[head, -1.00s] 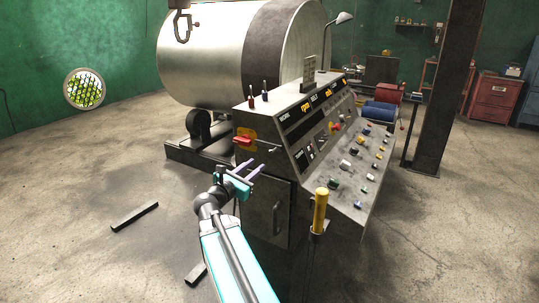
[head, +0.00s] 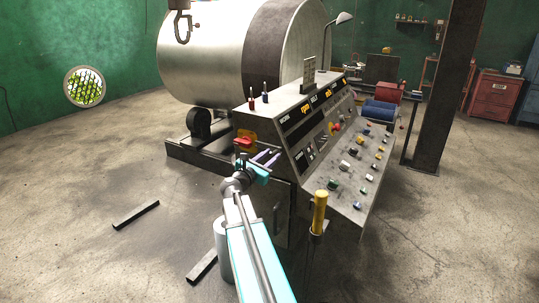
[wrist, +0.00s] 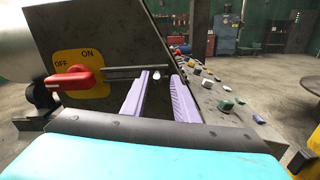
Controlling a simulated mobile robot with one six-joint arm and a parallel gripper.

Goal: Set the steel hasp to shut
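My gripper (head: 269,156) is at the left end panel of the control console, with its lavender fingers pointing at it. In the wrist view the fingers of my gripper (wrist: 160,79) are apart, with nothing seen held between them. A thin steel bar (wrist: 125,73), which may be the hasp, runs across the panel from the red handle towards the fingertips. A small pale knob (wrist: 157,74) shows below its right end, between the fingertips. I cannot tell whether the fingers touch either. In the head view my gripper hides this spot.
A red rotary handle (wrist: 74,77) on a yellow ON/OFF plate (wrist: 97,60) is left of the fingers; its grip points left, towards OFF. Buttons cover the sloped console face (head: 345,188) on the right. A yellow-topped post (head: 320,212) stands in front. The left floor is mostly clear.

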